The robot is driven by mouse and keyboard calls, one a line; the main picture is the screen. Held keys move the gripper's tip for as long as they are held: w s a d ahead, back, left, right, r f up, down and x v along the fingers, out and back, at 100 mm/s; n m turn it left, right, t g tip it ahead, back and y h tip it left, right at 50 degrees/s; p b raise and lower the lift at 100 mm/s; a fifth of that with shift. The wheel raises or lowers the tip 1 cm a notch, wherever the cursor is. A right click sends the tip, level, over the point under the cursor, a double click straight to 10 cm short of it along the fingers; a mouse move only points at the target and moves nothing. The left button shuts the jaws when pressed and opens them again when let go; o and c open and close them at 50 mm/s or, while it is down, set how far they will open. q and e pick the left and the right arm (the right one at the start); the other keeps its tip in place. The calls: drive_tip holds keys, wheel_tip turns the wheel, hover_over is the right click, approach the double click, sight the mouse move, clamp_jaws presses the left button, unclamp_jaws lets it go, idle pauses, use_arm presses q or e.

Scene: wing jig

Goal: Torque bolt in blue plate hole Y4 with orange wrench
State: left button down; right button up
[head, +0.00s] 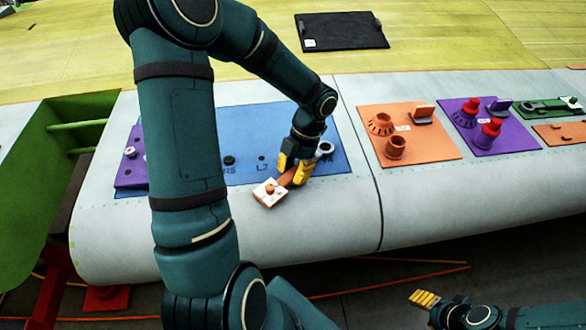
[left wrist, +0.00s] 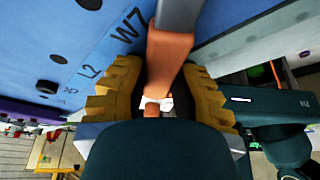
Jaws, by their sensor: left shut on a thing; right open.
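The blue plate (head: 245,132) lies on the pale wing surface, partly hidden behind my left arm. It has several dark holes and small labels. In the left wrist view the plate (left wrist: 75,45) shows the labels L2 and W7; I cannot make out a Y4 label or its bolt. My left gripper (head: 297,170) is shut on the orange wrench (left wrist: 168,60) over the plate's front right part. The wrench's grey head (head: 323,149) is by the plate's right edge; whether it sits on a bolt is unclear. Its white-and-orange end (head: 270,191) points toward the front. My right gripper (head: 425,299) is open and empty, low at the right.
A purple plate (head: 130,172) sits at the left. To the right are an orange plate (head: 430,150) with cup-like parts, a purple plate (head: 510,138) with red-topped parts and a green tray (head: 545,108). A black panel (head: 345,32) lies behind. The front wing surface is clear.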

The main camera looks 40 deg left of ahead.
use_arm(q)
drive_tip(key=shift+d, duration=0.1)
drive_tip(key=shift+r, duration=0.1)
idle(0.3)
wheel_tip(320, 180, up, 2)
drive_tip(key=shift+r+p, duration=0.1)
drive_tip(key=shift+p, duration=0.55)
drive_tip(key=shift+r, duration=2.3)
